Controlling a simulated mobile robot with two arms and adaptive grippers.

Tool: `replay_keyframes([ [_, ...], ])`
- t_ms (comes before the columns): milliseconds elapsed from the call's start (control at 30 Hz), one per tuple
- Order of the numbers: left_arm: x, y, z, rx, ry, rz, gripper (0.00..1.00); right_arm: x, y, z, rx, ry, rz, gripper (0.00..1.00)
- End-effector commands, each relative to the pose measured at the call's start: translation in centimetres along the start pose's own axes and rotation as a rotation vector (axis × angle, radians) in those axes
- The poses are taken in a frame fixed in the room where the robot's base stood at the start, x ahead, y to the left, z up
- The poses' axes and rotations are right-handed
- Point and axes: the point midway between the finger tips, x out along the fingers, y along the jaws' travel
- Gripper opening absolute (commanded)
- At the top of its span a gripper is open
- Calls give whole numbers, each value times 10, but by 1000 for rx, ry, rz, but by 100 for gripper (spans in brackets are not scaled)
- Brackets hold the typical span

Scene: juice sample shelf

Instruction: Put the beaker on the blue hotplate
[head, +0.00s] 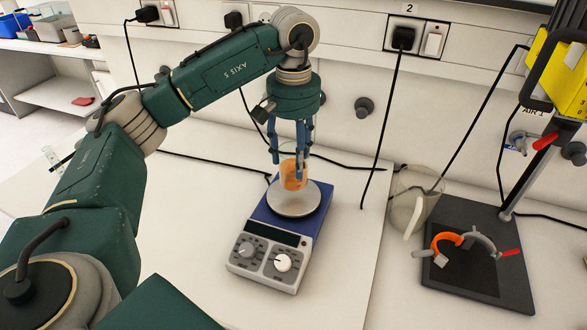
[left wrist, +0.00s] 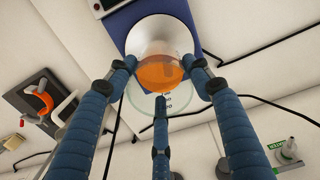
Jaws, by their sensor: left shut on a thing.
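The beaker (head: 292,176) holds orange liquid and is gripped over the hotplate's round plate. It also shows in the left wrist view (left wrist: 160,74) between the fingers. My left gripper (head: 292,162) points down and is shut on the beaker. The blue hotplate (head: 277,227) has a round metal top (head: 296,205), two knobs and a dark display. It also shows in the left wrist view (left wrist: 150,15). The beaker looks upright, over the rear part of the plate. I cannot tell whether its base touches the plate. My right gripper is not in view.
A clear jug (head: 412,200) stands right of the hotplate. Further right is a dark stand base (head: 480,262) with an orange clamp (head: 447,240). Black cables run along the wall behind. The bench left of the hotplate (head: 190,230) is mostly clear.

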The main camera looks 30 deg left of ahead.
Motion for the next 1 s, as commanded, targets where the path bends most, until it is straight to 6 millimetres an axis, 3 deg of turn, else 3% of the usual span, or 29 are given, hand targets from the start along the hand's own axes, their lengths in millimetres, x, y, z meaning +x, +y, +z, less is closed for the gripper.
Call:
replay_keyframes([
  [300, 38, -1, 1, 0, -2, -2, 17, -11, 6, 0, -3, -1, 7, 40],
  [700, 45, 0, 0, 0, 0, -1, 17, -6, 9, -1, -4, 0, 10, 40],
  [733, 44, 0, 0, 0, -1, -1, 55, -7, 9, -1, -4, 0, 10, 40],
  [800, 44, 0, 0, 0, -1, -1, 69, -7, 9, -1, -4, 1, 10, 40],
  [1000, 44, 0, 1, 0, -2, -1, 70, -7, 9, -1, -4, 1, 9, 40],
])
